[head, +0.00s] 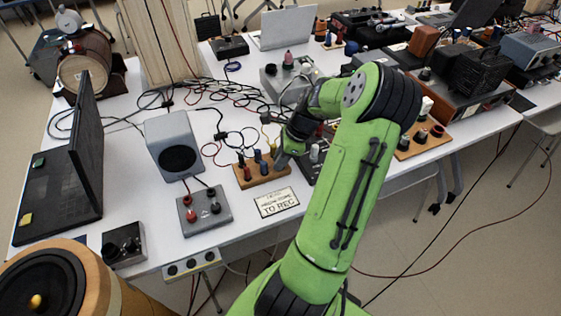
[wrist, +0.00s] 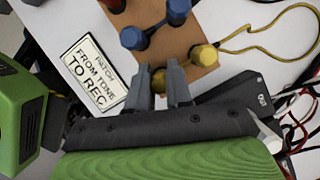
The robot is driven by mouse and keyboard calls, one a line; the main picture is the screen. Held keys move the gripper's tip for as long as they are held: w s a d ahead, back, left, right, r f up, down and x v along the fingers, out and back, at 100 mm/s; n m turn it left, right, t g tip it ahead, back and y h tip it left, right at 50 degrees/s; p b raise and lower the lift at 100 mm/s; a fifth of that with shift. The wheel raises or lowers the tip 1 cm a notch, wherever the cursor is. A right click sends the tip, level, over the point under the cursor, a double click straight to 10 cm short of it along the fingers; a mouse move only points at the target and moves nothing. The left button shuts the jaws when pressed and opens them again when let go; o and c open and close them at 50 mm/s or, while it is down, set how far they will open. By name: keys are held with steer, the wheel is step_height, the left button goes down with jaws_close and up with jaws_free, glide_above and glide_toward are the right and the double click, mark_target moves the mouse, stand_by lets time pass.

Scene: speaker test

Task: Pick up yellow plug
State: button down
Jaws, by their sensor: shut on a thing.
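In the wrist view, my gripper (wrist: 162,88) is shut on a yellow plug (wrist: 158,80), which shows between its two grey fingertips at the near edge of a tan plug board (wrist: 185,38). A second yellow plug end (wrist: 204,55) sits on the board to the right, with a yellow cord looping from it. Two blue plug ends (wrist: 132,38) stand farther up the board. In the head view, my gripper (head: 284,156) is at the right end of the wooden plug board (head: 265,180); the fingertips and held plug are hard to make out there.
A label card reading "TO REC" (head: 276,202) lies in front of the board. A black box (wrist: 235,93) and loose cables are close on the gripper's right in the wrist view.

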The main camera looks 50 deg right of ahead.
step_height(320, 180, up, 10)
steer(key=p, duration=0.4)
steer(key=shift+r+p, duration=0.15)
steer(key=shift+p, duration=0.15)
step_height(320, 180, up, 4)
steer(key=p, duration=0.5)
